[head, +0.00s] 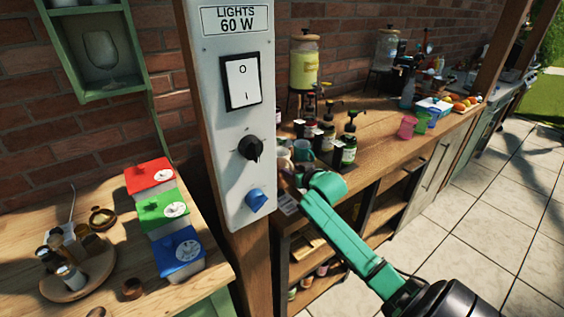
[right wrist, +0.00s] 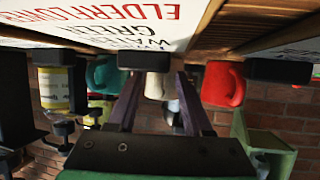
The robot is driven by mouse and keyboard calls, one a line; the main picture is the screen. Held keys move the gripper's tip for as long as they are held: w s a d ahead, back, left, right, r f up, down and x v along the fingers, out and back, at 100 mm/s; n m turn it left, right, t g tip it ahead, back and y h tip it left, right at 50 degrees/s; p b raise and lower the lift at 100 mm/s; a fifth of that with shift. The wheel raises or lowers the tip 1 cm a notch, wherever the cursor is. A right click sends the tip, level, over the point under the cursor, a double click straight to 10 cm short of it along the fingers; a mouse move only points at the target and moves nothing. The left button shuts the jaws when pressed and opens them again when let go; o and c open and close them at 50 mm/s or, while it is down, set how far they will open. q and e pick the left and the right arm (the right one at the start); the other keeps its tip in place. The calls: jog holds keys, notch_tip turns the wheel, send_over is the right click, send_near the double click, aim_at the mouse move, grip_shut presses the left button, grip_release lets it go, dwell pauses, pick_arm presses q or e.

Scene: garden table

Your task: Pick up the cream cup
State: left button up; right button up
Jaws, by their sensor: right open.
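The cream cup (right wrist: 155,86) shows in the right wrist view, which looks upside down, in the gap between my right gripper's fingers. In the head view the cream cup (head: 285,163) is small and partly hidden at the near end of the counter, behind the post's edge. My right gripper (head: 296,178) reaches in from the lower right, close to the cup. Its fingers (right wrist: 160,103) are apart in the wrist view, with nothing clearly held. Whether they touch the cup cannot be told. My left gripper is out of view.
A teal cup (head: 303,150) stands beside the cream cup, and a red cup (right wrist: 223,85) shows on its other side in the wrist view. Pump bottles (head: 349,150) stand close by. The post with the switch panel (head: 232,190) stands left of my right arm.

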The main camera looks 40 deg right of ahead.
jog(key=shift+s, duration=0.1)
grip_shut()
dwell(1.2)
